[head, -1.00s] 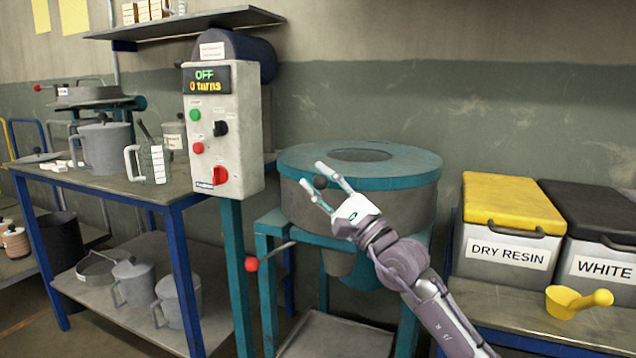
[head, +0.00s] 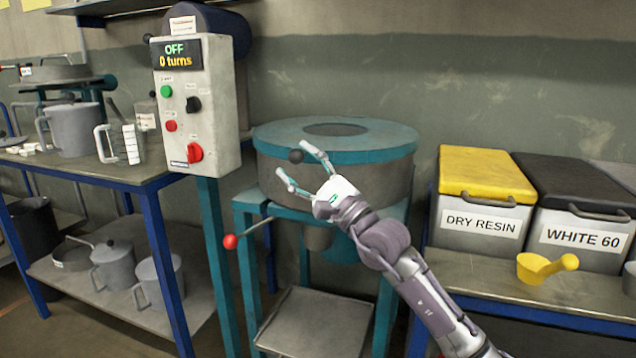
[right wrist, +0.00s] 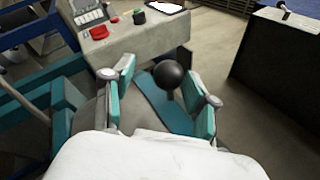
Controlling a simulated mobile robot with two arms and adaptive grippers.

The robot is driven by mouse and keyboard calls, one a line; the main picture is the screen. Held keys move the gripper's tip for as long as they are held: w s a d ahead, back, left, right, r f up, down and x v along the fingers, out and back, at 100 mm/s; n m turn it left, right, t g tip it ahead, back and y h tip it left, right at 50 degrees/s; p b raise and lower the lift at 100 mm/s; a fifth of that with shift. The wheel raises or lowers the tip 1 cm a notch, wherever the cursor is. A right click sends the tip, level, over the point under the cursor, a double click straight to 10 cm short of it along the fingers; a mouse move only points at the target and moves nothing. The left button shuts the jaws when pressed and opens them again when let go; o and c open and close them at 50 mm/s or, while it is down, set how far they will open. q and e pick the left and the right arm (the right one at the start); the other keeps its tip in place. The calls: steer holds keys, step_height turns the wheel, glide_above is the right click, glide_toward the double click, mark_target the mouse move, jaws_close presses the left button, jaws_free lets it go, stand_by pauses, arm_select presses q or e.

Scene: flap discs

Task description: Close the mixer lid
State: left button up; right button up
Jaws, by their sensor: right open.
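The mixer is a grey drum (head: 385,183) with a flat teal top (head: 385,141) that lies level and has a grey round area in its middle. In the right wrist view the knob (right wrist: 169,75) sits between the two spread teal-padded fingers, and I see no clear contact. How the knob joins the lid is hidden. My left gripper is not in view.
A control box (head: 196,105) reading OFF and 0 turns stands left of the drum. A red-tipped lever (head: 231,241) sticks out below it. A yellow-lidded resin bin (head: 487,172) and a yellow scoop (head: 540,267) are at the right.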

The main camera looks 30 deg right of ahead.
steer(key=v, duration=1.1)
steer(key=shift+f, duration=0.15)
